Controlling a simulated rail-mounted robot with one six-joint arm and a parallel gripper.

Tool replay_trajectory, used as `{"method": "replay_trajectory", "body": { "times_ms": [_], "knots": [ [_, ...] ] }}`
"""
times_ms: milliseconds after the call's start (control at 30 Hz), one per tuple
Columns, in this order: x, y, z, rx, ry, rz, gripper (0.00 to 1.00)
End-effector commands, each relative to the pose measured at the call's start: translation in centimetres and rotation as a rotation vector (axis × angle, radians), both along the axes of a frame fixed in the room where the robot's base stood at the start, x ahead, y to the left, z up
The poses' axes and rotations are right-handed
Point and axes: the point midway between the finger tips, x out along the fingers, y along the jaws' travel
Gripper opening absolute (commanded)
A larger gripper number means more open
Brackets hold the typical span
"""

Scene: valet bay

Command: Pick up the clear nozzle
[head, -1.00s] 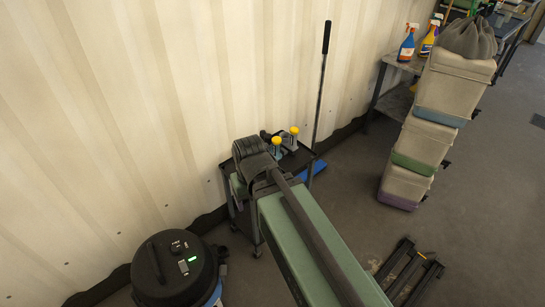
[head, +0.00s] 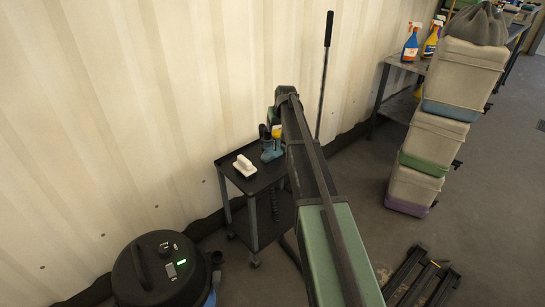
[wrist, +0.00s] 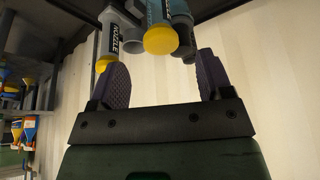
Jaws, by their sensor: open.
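In the wrist view my gripper (wrist: 162,64) is open, with its two dark padded fingers spread and nothing held. Just beyond the fingers is a pale, see-through-looking piece labelled NOZZLE (wrist: 113,38), with yellow at its end; it may be the clear nozzle. It lies near the left finger. Beside it, a teal-grey piece with a round yellow end (wrist: 160,40) sits between the fingers' lines. In the head view a teal item (head: 270,150) with yellow above it stands at the back of the dark cart (head: 228,165). My arm hides the gripper and part of the cart there.
A white-handled brush (head: 244,166) lies at the cart's left. A black pole (head: 325,75) stands behind the arm near the wall. A round black vacuum (head: 160,270) is at lower left. Stacked grey bins (head: 435,130) and a shelf with spray bottles (head: 411,42) stand right.

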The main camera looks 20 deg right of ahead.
Motion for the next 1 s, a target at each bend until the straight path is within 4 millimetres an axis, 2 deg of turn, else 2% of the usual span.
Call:
{"method": "replay_trajectory", "body": {
  "times_ms": [33,100,333,600,833,1000],
  "knots": [
    [0.5,-0.1,-2.2,0.000,0.000,0.000,0.73],
    [1.1,-0.2,-3.5,0.000,0.001,0.000,0.73],
    [1.5,-0.2,-4.1,0.000,0.002,0.000,0.73],
    [3.2,-0.6,-8.7,0.000,0.002,0.000,0.73],
    [3.3,-0.6,-8.3,0.000,0.002,0.000,0.73],
    [3.3,-0.5,-8.3,0.000,0.002,0.000,0.47]
  ]
}}
